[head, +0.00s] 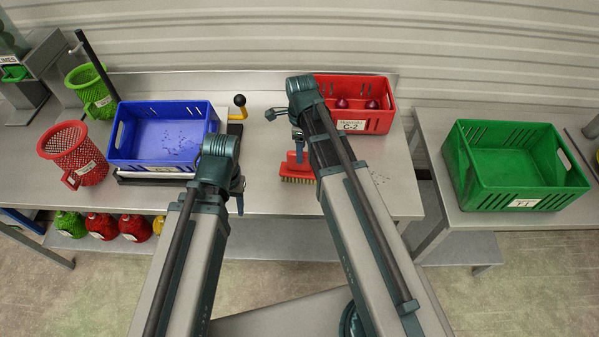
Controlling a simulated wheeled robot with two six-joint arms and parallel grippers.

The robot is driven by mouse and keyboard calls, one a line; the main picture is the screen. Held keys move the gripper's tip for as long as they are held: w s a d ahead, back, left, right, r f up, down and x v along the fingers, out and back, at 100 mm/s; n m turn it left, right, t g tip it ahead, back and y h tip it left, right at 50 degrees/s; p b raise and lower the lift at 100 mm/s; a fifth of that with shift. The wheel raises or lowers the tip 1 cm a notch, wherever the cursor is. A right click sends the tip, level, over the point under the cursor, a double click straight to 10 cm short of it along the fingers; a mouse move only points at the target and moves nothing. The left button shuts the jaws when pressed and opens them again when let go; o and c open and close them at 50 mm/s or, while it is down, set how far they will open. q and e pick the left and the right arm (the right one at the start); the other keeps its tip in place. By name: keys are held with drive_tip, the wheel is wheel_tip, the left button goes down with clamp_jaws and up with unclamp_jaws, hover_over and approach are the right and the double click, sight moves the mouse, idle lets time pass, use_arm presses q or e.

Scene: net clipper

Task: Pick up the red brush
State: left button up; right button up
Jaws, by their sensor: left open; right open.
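The red brush (298,170) lies on the metal table near its front edge, with tan bristles along its near side. My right arm hides part of its right end. My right gripper (298,150) is open and points down just above or behind the brush's upper part. I cannot tell whether it touches the brush. My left gripper (240,203) is open and empty, pointing down near the table's front edge, left of the brush.
A blue crate (115,150) stands left and a red crate (385,122) with dark red items behind my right arm. Red (75,150) and green (92,90) baskets are far left. A green crate (490,198) sits on the right table.

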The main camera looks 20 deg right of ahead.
sight(299, 166)
drive_tip(key=shift+s+a+f+b, duration=0.1)
drive_tip(key=shift+a+f+b, duration=0.05)
drive_tip(key=shift+f+b, duration=1.15)
drive_tip(key=shift+a+f+b, duration=0.1)
drive_tip(key=shift+f+b, duration=1.1)
drive_tip(key=shift+f, duration=0.15)
drive_tip(key=shift+r, duration=0.1)
clamp_jaws()
